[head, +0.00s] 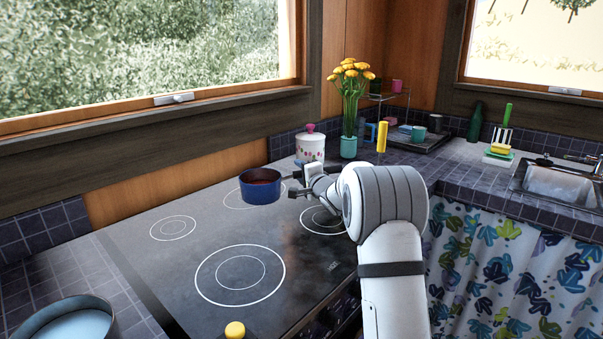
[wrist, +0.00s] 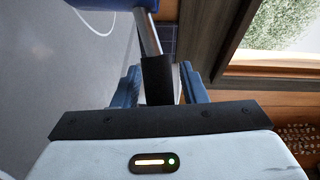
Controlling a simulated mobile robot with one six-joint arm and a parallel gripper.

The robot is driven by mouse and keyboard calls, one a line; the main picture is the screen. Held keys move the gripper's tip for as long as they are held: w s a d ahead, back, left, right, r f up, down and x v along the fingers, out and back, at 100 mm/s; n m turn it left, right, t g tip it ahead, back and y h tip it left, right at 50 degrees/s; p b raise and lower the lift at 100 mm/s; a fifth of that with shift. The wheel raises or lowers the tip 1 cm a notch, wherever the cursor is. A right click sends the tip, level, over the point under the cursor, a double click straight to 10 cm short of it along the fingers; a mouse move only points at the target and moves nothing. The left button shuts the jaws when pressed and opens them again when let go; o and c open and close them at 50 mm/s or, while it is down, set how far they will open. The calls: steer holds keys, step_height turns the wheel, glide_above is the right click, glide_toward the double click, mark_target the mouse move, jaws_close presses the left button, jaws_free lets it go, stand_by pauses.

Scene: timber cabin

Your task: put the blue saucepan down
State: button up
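The blue saucepan (head: 262,191) is upright over the back burner ring of the black cooktop (head: 190,270), with something reddish-brown visible inside. I cannot tell whether its base touches the glass. My gripper (head: 303,187) is at its right side, on the handle. In the wrist view, the handle's black grip (wrist: 157,78) lies between the two blue-grey fingers of my gripper (wrist: 160,84), which are shut on it. A bit of the blue pan (wrist: 112,4) shows at the top edge of that view.
A white canister (head: 310,148) and a vase of yellow flowers (head: 349,146) stand behind the cooktop. A blue round pan (head: 68,318) is at the front left. A yellow-topped item (head: 235,330) is at the front edge. The front and left burners are clear.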

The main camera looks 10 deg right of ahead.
steer(key=shift+o, duration=0.4)
steer(key=shift+r, duration=0.15)
steer(key=v, duration=1.2)
steer(key=shift+p, duration=0.3)
steer(key=s+r+n+g+h+p, duration=0.3)
steer(key=s+p, duration=0.1)
steer(key=s, duration=0.4)
steer(key=s+r+n+g+h+p, duration=0.2)
steer(key=s+g+h+p, duration=0.1)
steer(key=s, duration=0.4)
steer(key=s+a+n+g+y+p, duration=0.1)
steer(key=s+a+n+g+p, duration=0.2)
steer(key=s, duration=1)
steer(key=s+a+n+g+p, duration=0.2)
steer(key=s+a+n+g, duration=0.2)
steer(key=s, duration=1)
steer(key=shift+a+f+n+g+y+p, duration=0.35)
steer(key=shift+n+g, duration=0.35)
steer(key=shift+n, duration=0.4)
steer(key=shift+s, duration=0.1)
